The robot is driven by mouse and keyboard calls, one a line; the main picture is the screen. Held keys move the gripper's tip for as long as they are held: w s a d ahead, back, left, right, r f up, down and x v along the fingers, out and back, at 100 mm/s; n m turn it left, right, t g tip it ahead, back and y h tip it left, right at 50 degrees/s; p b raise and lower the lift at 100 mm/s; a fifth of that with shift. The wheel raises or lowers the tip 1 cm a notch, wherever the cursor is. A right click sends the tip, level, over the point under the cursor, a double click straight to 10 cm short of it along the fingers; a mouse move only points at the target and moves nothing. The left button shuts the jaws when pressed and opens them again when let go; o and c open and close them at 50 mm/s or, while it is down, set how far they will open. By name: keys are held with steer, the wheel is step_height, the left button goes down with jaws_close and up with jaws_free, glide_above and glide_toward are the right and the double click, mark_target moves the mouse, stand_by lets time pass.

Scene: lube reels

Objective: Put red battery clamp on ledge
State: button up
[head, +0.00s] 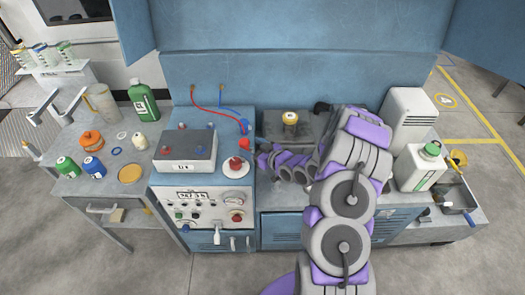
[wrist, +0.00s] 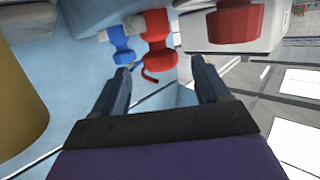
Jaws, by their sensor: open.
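The red battery clamp (wrist: 157,40) is in the upper middle of the wrist view, beside the blue clamp (wrist: 122,45). In the head view the red clamp (head: 244,143) is small, at the right of the charger cabinet below the blue clamp (head: 243,126). My gripper (wrist: 160,66) is open, with the red clamp just beyond and between its fingertips; I see no grip on it. In the head view my gripper (head: 262,162) is beside the cabinet's right edge, its fingers hard to make out. I cannot tell which surface is the ledge.
A battery box (head: 186,150) sits on the cabinet (head: 200,208), left of a red knob on a white base (head: 236,168). A yellow-capped container (head: 290,118) stands behind my arm. Bottles and tins crowd the left bench (head: 115,165). A white jug (head: 420,167) stands right.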

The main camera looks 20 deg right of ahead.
steer(key=s+d+r+m+g+h, duration=0.15)
steer(key=s+r+g+h, duration=0.3)
steer(key=s+r, duration=0.45)
steer(key=s+d+r+m+g+h, duration=0.1)
steer(key=s+d+r+g+h, duration=0.35)
steer(key=s, duration=0.65)
steer(key=s+a+r+m+g, duration=0.1)
steer(key=s+a+r+g, duration=0.1)
steer(key=s, duration=0.7)
steer(key=s+a+r+m+g+y, duration=0.1)
steer(key=s+a+r, duration=0.3)
steer(key=s, duration=0.4)
steer(key=s+a+r+m+g, duration=0.1)
steer(key=s+a+r+g, duration=0.2)
steer(key=s, duration=0.6)
steer(key=shift+s+a+r+y+p, duration=0.35)
steer(key=shift+a+r, duration=0.2)
steer(key=shift+a, duration=0.5)
steer(key=shift+w, duration=0.1)
